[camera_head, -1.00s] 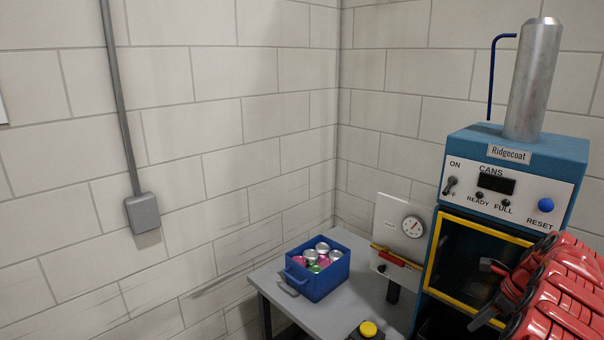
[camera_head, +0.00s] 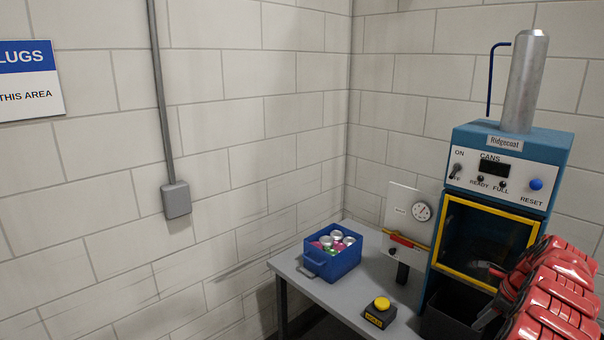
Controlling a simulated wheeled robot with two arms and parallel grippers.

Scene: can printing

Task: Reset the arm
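My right arm, red, comes in at the lower right of the head view, in front of the blue can printing machine (camera_head: 512,150). Its gripper (camera_head: 484,294) is dark and points left, by the machine's yellow-framed opening (camera_head: 486,240). I cannot make out whether its fingers are open or shut, and no held object shows. My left arm and gripper are out of view.
A grey table (camera_head: 335,293) stands left of the machine. On it are a blue bin (camera_head: 333,266) of cans, a yellow button box (camera_head: 380,311) and a gauge panel (camera_head: 412,218). A dark bin (camera_head: 447,321) sits below the opening. Block walls stand behind.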

